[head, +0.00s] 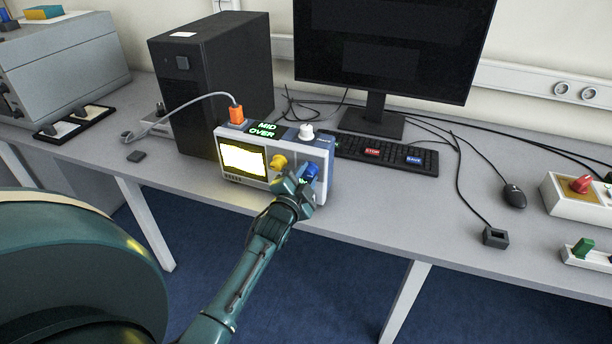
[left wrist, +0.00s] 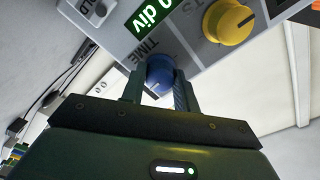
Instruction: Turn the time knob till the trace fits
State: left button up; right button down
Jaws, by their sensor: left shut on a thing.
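The scope box (head: 233,148) stands near the table's front edge. Its screen (head: 243,160) shows a broad bright yellow band, and the green display (head: 265,129) on top reads "MID OVER". The blue time knob (head: 311,170) is on the right of its front face, next to a yellow knob (head: 279,161). My left gripper (head: 302,180) is shut on the blue knob. In the left wrist view the blue knob (left wrist: 160,72) sits between the two fingers, below the label "TIME". My right gripper is not in view.
A white knob (head: 306,131) and an orange plug (head: 236,114) with a grey cable are on top of the box. A black computer case (head: 215,70), a monitor (head: 390,45) and a keyboard (head: 385,154) stand behind. A mouse (head: 514,196) lies to the right.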

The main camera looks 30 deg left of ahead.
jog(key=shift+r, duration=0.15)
pick_arm(q)
jog(key=n+p, duration=0.1)
jog(key=n, duration=0.1)
jog(key=shift+n, duration=0.3)
jog(key=n+p, duration=0.1)
jog(key=n, duration=0.2)
jog(key=shift+n, duration=0.3)
jog(key=shift+n+p, duration=0.55)
jog(key=shift+n, duration=2.05)
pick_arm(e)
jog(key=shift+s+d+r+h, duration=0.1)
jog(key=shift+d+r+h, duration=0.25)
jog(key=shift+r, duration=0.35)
pick_arm(q)
jog(key=shift+p, duration=0.3)
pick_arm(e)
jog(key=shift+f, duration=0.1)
pick_arm(q)
jog(key=o, duration=1)
jog(key=shift+c, duration=0.2)
